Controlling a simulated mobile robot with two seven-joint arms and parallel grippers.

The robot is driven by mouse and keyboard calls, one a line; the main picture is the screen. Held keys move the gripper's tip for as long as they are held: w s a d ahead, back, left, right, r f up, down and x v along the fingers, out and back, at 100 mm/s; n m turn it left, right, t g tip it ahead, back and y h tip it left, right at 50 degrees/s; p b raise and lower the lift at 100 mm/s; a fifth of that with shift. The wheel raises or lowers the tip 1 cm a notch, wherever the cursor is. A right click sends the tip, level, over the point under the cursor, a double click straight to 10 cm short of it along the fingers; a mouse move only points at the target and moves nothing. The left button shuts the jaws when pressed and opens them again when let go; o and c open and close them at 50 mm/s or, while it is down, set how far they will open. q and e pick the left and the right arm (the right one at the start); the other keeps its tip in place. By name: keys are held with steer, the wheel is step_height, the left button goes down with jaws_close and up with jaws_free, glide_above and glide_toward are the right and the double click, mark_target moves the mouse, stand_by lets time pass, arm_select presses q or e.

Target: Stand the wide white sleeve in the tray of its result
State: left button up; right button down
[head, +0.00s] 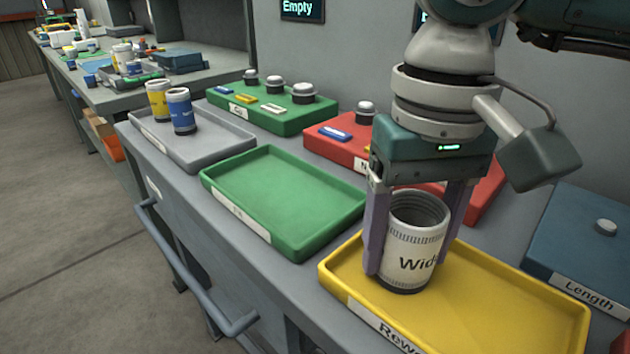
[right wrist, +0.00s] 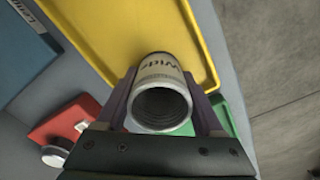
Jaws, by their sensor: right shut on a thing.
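The sleeve is over the left part of the yellow tray (head: 510,312), whose label begins "Rew". I cannot tell whether its base touches the tray floor. In the right wrist view the sleeve (right wrist: 160,95) sits between the fingers, with the yellow tray (right wrist: 110,30) behind it. My left gripper is not in view.
An empty green tray (head: 285,195) lies left of the yellow one. A grey tray (head: 215,150) beyond holds a yellow sleeve (head: 158,101) and a blue sleeve (head: 180,110). A green gauge block (head: 270,115), a red block (head: 335,140) and a blue "Length" block (head: 590,235) stand behind.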

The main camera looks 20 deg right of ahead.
jaws_free()
step_height(320, 180, up, 12)
steer(key=shift+r+p, duration=0.15)
steer(key=shift+p, duration=0.55)
